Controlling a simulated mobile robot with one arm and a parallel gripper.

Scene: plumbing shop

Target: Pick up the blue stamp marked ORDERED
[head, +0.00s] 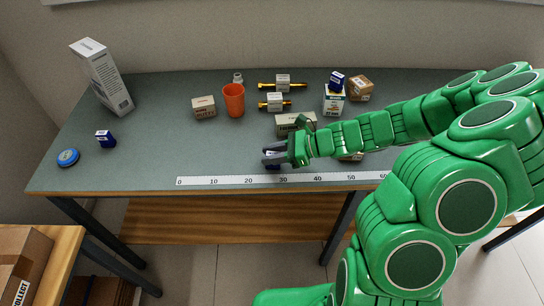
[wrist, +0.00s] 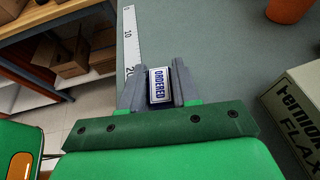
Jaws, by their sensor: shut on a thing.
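The blue stamp marked ORDERED (wrist: 158,86) is between the two grey fingers of my gripper (wrist: 158,92) in the wrist view. Its white label with blue letters faces the camera. In the head view my gripper (head: 274,156) is low over the table near the ruler, and only a little of the stamp (head: 272,166) shows under the fingers. The gripper is shut on the stamp. I cannot tell whether the stamp touches the table.
A white ruler (head: 230,181) lies along the front edge of the grey table (head: 150,160). A carton (head: 290,122) stands just behind my gripper. Another blue stamp (head: 106,139) and a blue tin (head: 68,157) are at left. An orange cup (head: 234,100) stands behind. The table's left middle is clear.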

